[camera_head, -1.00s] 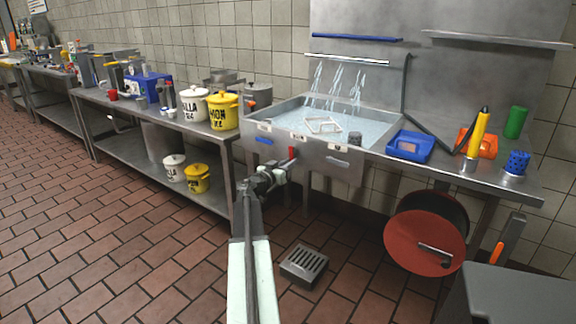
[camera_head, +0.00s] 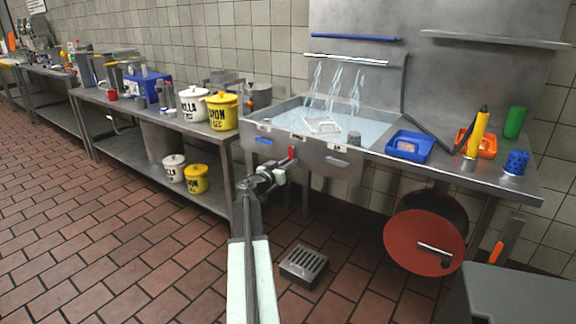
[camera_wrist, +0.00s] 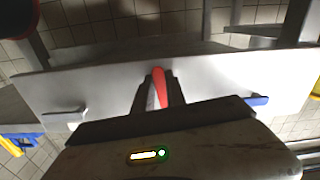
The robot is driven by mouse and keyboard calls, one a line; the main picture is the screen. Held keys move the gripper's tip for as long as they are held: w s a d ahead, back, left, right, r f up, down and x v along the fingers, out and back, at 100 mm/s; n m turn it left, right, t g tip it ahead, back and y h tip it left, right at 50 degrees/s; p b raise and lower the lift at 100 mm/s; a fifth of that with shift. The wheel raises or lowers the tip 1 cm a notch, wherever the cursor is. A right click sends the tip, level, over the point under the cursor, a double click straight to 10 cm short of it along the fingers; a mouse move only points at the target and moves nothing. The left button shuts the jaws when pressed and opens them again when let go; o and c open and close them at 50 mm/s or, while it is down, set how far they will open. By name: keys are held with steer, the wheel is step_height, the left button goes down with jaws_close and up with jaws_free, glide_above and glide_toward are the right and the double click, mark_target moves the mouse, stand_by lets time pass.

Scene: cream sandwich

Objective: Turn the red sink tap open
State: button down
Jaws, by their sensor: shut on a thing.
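The red tap handle (camera_head: 291,152) is on the front panel of the sink (camera_head: 272,125), near the panel's middle. My gripper (camera_head: 283,168) is at this handle, in front of the panel. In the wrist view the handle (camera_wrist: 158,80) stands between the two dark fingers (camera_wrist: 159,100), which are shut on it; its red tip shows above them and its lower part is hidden. Several streams of water (camera_head: 333,85) fall from the bar above into the sink, which holds water.
A blue handle (camera_head: 263,141) and a grey handle (camera_head: 334,161) are on the panel at either side. A red hose reel (camera_head: 415,235) hangs below at the right. A blue tray (camera_head: 409,146) lies on the counter. The floor has a drain grate (camera_head: 304,266).

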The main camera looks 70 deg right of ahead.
steer(key=shift+w, duration=0.25)
steer(key=shift+w+d+m, duration=0.1)
steer(key=shift+w+m, duration=0.3)
steer(key=shift+m, duration=0.3)
steer(key=c, duration=1.4)
jaws_free()
steer(key=shift+o, duration=0.2)
steer(key=shift+s, duration=0.1)
